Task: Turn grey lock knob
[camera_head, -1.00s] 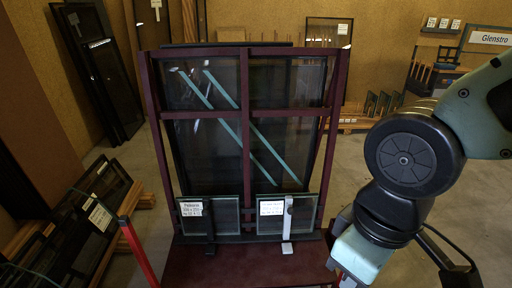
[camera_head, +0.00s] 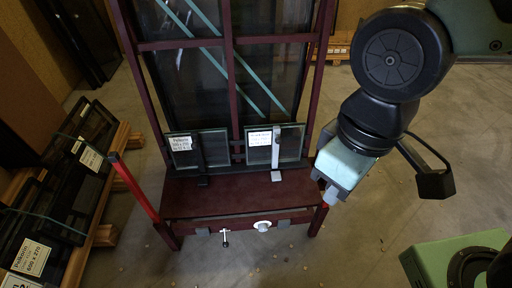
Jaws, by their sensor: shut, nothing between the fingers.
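A light grey round knob (camera_head: 262,226) sits on the front rail of the dark red frame's base (camera_head: 240,195), right of its middle. A small crank with a dark tip (camera_head: 226,238) is on the same rail, left of the knob. My gripper (camera_head: 330,196) hangs at the end of my arm, up and to the right of the knob, beside the base's right edge. It is apart from the knob, shut and empty. Its fingertips show only small.
Two small glass panes (camera_head: 185,150) with labels stand on the base, held by a black and a white upright clamp (camera_head: 278,155). A red bar (camera_head: 134,187) slants at the left. Dark framed panes (camera_head: 62,175) lean on wood at far left.

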